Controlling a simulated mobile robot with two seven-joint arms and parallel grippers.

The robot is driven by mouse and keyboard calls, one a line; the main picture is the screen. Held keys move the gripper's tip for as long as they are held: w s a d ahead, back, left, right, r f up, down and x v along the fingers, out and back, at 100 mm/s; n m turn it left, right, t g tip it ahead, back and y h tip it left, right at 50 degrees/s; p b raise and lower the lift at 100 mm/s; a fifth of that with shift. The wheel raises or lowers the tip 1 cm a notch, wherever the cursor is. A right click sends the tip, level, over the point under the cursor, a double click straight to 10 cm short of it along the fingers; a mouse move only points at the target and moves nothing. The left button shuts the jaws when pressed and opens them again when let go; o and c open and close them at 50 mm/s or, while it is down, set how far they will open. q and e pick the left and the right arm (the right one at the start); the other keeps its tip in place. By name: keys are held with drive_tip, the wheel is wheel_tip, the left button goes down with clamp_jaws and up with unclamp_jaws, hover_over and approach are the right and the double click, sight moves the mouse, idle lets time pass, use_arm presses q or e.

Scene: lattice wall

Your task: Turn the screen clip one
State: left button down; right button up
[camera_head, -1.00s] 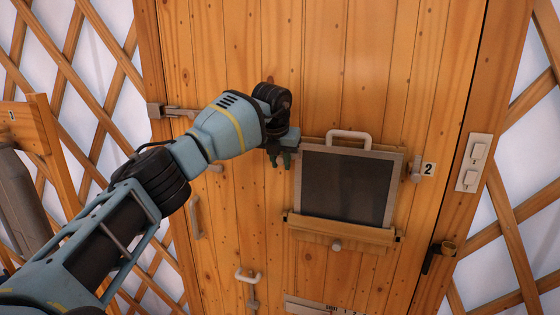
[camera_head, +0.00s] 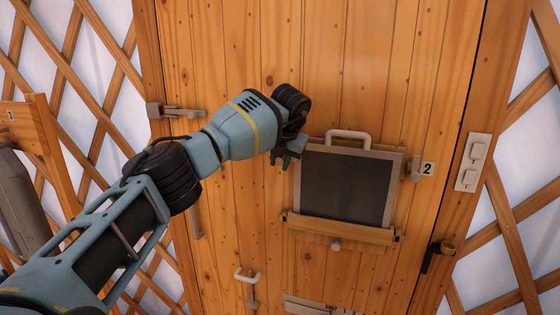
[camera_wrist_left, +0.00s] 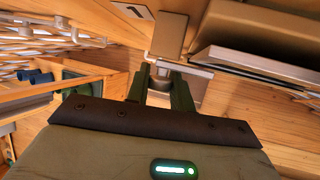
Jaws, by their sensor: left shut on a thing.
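The dark screen (camera_head: 345,188) in its pale frame hangs on the wooden door, with a handle on top. My left gripper (camera_head: 288,158) is at the upper left edge of that frame. In the left wrist view its two green fingers (camera_wrist_left: 162,85) are shut on screen clip one (camera_wrist_left: 164,68), a small grey piece beside the label "1" (camera_wrist_left: 130,11). In the head view the gripper hides clip one. The other clip (camera_head: 414,168) sits at the screen's right edge beside the label "2" (camera_head: 428,169). My right gripper does not show.
A wooden ledge (camera_head: 340,230) runs under the screen, with a knob below. A latch (camera_head: 178,111) and pale handles (camera_head: 247,275) are on the door. A switch plate (camera_head: 473,162) is on the right post. Lattice wall flanks the door.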

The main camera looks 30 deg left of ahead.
use_arm(q)
drive_tip(key=c, duration=1.2)
unclamp_jaws()
drive_tip(key=v, duration=0.7)
drive_tip(key=shift+s+r, duration=0.2)
drive_tip(key=shift+r, duration=0.15)
